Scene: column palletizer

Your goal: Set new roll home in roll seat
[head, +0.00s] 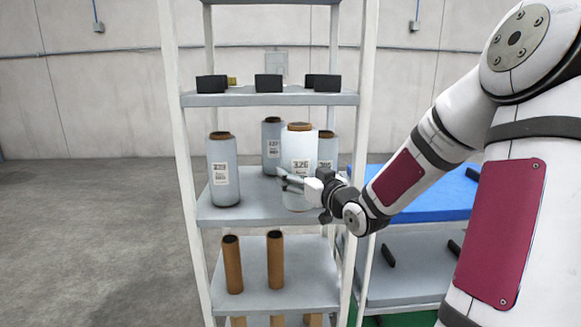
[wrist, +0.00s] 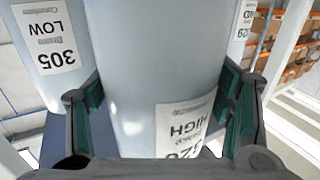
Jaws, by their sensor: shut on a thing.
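A pale film roll (head: 299,150) with a brown core and a label reading 320 is at the middle shelf of the rack, upright. My gripper (head: 290,180) reaches in from the right and is shut on this roll. In the wrist view the roll (wrist: 140,60) fills the space between the two green-padded fingers, and its label reads HIGH. The lower part of the roll is partly covered by my gripper in the head view. I cannot tell whether its base touches the shelf. I cannot make out a roll seat in either view.
Other wrapped rolls stand close by: one at left (head: 224,172), one behind (head: 271,140), and one labelled 305 (wrist: 45,45). Bare brown cores (head: 233,265) stand on the shelf below. Black blocks (head: 268,83) sit above. A blue surface (head: 425,198) is at right.

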